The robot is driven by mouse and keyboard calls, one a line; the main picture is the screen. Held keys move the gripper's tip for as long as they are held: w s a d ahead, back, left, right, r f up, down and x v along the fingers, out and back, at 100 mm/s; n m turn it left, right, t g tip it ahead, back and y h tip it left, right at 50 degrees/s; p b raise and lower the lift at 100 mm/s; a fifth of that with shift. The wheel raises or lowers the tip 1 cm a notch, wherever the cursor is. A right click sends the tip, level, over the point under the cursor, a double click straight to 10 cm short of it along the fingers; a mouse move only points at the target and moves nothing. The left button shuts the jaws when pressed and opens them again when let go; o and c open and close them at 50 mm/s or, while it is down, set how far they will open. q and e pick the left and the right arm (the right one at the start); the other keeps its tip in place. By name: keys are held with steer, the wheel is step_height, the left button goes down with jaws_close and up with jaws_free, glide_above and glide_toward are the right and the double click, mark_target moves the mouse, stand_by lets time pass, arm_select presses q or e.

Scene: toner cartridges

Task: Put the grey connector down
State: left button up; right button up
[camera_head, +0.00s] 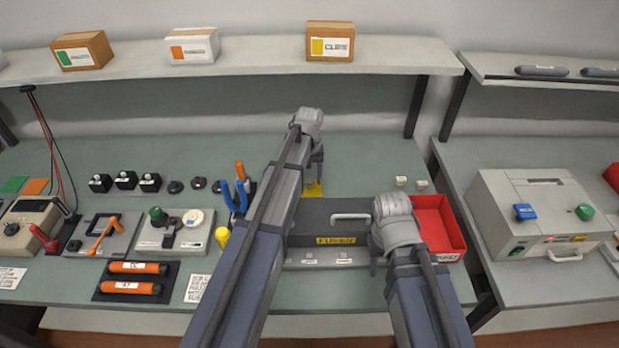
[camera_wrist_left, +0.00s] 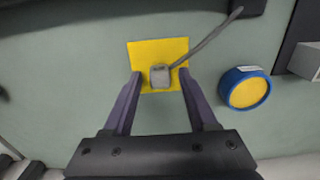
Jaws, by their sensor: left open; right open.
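The grey connector (camera_wrist_left: 160,77) rests on a yellow square pad (camera_wrist_left: 145,52) on the green bench in the left wrist view. A grey cable (camera_wrist_left: 207,42) runs from it toward the upper right. My left gripper (camera_wrist_left: 160,82) is open, with its fingers on either side of the connector and a gap on both sides. In the head view my left gripper (camera_head: 314,180) is above the yellow pad (camera_head: 313,190), and the connector is hidden there. My right gripper (camera_head: 376,262) is open and empty at the right end of the dark box with a handle.
A blue-rimmed yellow roll (camera_wrist_left: 246,90) lies beside the pad. Blue-handled pliers (camera_head: 240,195) stand to the left. Two small white pieces (camera_head: 401,181) lie on the clear bench behind the tray.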

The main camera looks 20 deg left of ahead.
mark_target(309, 179)
arm_select(q)
steer(key=shift+r, duration=0.1)
arm_select(e)
steer(key=shift+r, duration=0.1)
arm_select(q)
step_height(309, 179, up, 12)
steer(key=p, duration=1.2)
arm_select(e)
step_height(309, 179, up, 12)
steer(key=shift+r, duration=0.15)
arm_select(q)
steer(key=s+d+m, duration=0.1)
steer(key=s+d, duration=0.2)
steer(key=s, duration=0.1)
steer(key=s+d+m, duration=0.1)
steer(key=s+d, duration=0.2)
steer(key=s, duration=0.2)
steer(key=s+d+m, duration=0.1)
steer(key=s+d, duration=0.2)
steer(key=s, duration=0.1)
steer(key=shift+s+d+m+y, duration=0.1)
steer(key=shift+s+m+y, duration=0.2)
steer(key=s+d+m, duration=0.3)
steer(key=s+d, duration=0.1)
steer(key=s, duration=0.7)
steer(key=shift+s+d+r+y, duration=0.15)
steer(key=shift+s+d+y, duration=0.05)
steer(key=shift+s+y, duration=0.1)
